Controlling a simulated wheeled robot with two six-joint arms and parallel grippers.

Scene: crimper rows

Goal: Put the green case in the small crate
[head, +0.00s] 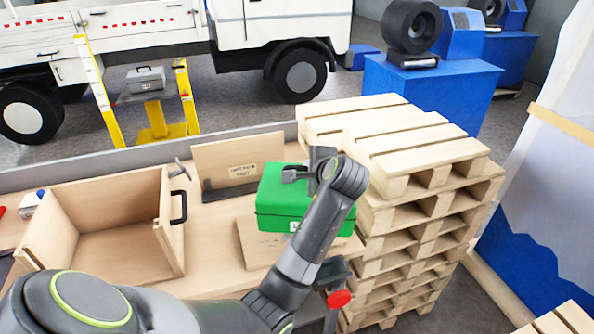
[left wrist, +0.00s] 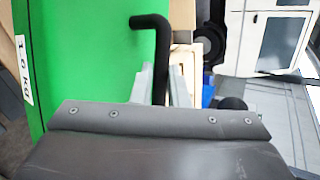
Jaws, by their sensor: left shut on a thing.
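The green case (head: 275,205) is at the right end of the wooden workbench, over a flat wooden piece (head: 250,245). I cannot tell whether it rests on that piece or hangs just above it. My left gripper (head: 298,173) is at the top of the case, shut on its black handle. In the left wrist view the fingers (left wrist: 160,82) close on the bent handle beside the green case (left wrist: 95,60), which bears a white weight label. An open wooden crate (head: 176,245) with a black side handle stands left on the bench and looks empty. My right gripper is out of view.
An upright wooden panel (head: 235,160) stands behind, between crate and case. A tall stack of pallets (head: 415,180) rises close to the right of the case. A red knob (head: 339,299) is at the bench's front right. Bare bench lies between crate and case.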

